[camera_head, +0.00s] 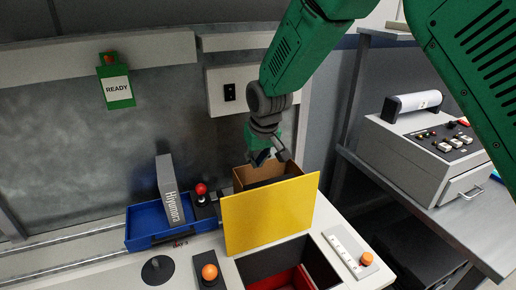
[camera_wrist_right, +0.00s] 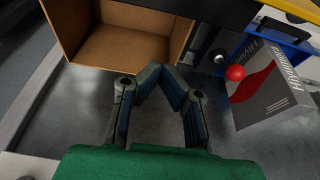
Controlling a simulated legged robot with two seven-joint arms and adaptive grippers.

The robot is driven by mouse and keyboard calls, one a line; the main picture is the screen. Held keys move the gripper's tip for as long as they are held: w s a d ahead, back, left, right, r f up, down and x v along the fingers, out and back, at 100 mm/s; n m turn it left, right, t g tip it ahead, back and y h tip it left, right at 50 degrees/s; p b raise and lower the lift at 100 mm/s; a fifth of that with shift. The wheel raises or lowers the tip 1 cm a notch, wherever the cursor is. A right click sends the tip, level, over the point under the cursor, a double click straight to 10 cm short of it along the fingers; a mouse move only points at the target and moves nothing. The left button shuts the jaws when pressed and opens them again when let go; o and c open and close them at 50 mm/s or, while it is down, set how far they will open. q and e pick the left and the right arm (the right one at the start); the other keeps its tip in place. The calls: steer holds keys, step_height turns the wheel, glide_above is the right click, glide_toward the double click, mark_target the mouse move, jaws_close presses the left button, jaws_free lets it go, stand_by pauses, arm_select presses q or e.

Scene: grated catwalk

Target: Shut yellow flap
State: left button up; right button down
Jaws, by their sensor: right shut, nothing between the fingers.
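The yellow flap (camera_head: 268,214) stands raised, nearly upright, at the back edge of a dark opening (camera_head: 285,262) in the white counter. A red surface (camera_head: 285,281) shows down inside the opening. My right gripper (camera_head: 268,158) is above and behind the flap's top edge, apart from it. In the wrist view the right gripper (camera_wrist_right: 162,75) has its fingertips together with nothing between them. Only a sliver of yellow (camera_wrist_right: 302,8) shows at that view's upper right corner. My left gripper is in neither view.
An open cardboard box (camera_head: 240,178) stands behind the flap, also in the wrist view (camera_wrist_right: 124,48). To the left are a blue tray (camera_head: 143,241) with a grey box (camera_head: 171,190), a red-knobbed lever (camera_head: 201,190) and an orange button (camera_head: 209,272). A grey console (camera_head: 425,150) stands right.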

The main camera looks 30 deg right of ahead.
steer(key=s, duration=0.1)
steer(key=s+f, duration=0.2)
steer(key=shift+s+a+p, duration=0.2)
steer(key=shift+a+p, duration=0.05)
steer(key=shift+p, duration=0.15)
steer(key=shift+d, duration=0.1)
